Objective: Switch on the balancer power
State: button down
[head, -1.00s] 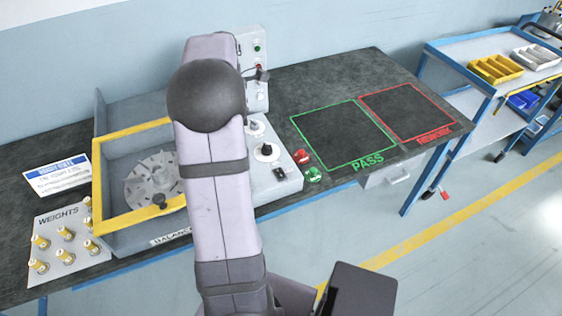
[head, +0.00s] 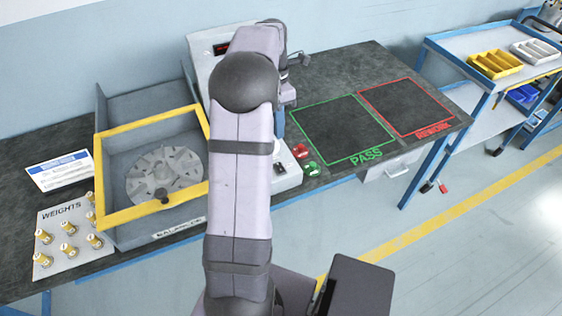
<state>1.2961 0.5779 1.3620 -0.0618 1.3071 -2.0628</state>
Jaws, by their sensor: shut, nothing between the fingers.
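The balancer is a grey box (head: 112,228) with a yellow-framed opening (head: 150,124) and a finned rotor (head: 180,160) inside. Its upright control panel (head: 201,50) stands at the back right, with a dark display (head: 222,48) showing red marks. The lower control deck (head: 288,178) shows only at its right edge. My arm crosses in front of the panel and deck, so the power switch and the knobs are hidden. My arm's wrist is over the panel's right side. My gripper's fingers are hidden behind the arm, and I cannot see what they touch.
A weights board (head: 57,222) with several brass weights and a printed card (head: 60,171) lie at the left. Small red (head: 300,150) and green (head: 312,169) pieces sit right of the deck. The PASS (head: 341,130) and REWORK (head: 406,107) areas are empty. A blue-framed cart (head: 459,60) stands right.

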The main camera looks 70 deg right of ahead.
aim_at(282, 171)
jog(key=f+p, duration=0.1)
jog(key=f, duration=0.3)
jog(key=f+p, duration=0.2)
jog(key=f, duration=0.3)
jog(key=s+a+f+p, duration=0.1)
jog(key=f, duration=0.3)
jog(key=shift+a+f, duration=0.1)
jog(key=shift+f, duration=0.05)
jog(key=shift+f, duration=0.1)
jog(key=shift+s+a+f, duration=0.1)
jog(key=shift+s+f, duration=0.05)
jog(key=shift+f, duration=0.15)
jog(key=shift+r, duration=0.1)
